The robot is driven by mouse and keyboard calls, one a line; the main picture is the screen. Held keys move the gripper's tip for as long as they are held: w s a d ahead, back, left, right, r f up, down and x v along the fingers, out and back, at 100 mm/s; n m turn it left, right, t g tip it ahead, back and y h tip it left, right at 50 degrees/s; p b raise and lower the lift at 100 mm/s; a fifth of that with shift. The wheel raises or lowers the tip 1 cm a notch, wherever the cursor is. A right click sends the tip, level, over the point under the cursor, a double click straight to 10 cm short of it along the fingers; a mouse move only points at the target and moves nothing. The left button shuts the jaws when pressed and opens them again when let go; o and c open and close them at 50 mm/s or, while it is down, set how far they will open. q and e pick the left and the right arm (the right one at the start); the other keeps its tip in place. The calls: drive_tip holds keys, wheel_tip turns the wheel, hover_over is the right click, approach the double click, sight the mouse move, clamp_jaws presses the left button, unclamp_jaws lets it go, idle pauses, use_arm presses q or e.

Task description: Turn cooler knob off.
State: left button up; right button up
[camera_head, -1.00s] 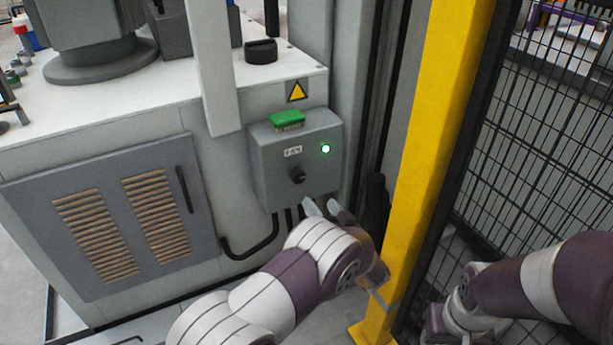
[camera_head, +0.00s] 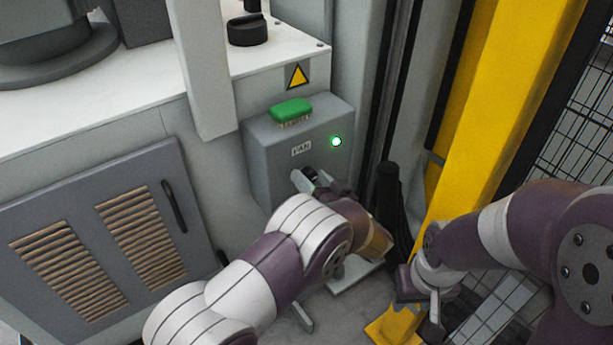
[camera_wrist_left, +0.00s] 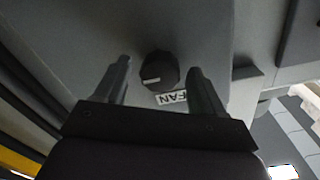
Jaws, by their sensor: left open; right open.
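The black cooler knob (camera_wrist_left: 158,70) is on a grey control box (camera_head: 265,155) beside a "FAN" label (camera_head: 301,149). A white mark on the knob shows in the left wrist view. My left gripper (camera_head: 318,184) is open at the box front; its fingers point at the knob, one on each side of it in the left wrist view. Whether they touch it I cannot tell. In the head view the gripper partly hides the knob. A green light (camera_head: 336,141) glows on the box. My right gripper (camera_head: 420,310) is open and low at the right, away from the box.
A green-backed brush (camera_head: 291,111) lies on top of the box. A yellow post (camera_head: 500,110) and mesh fence (camera_head: 585,120) stand to the right. A vented panel (camera_head: 60,220) with a black handle is on the left.

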use_arm(q)
drive_tip(key=c, duration=1.1)
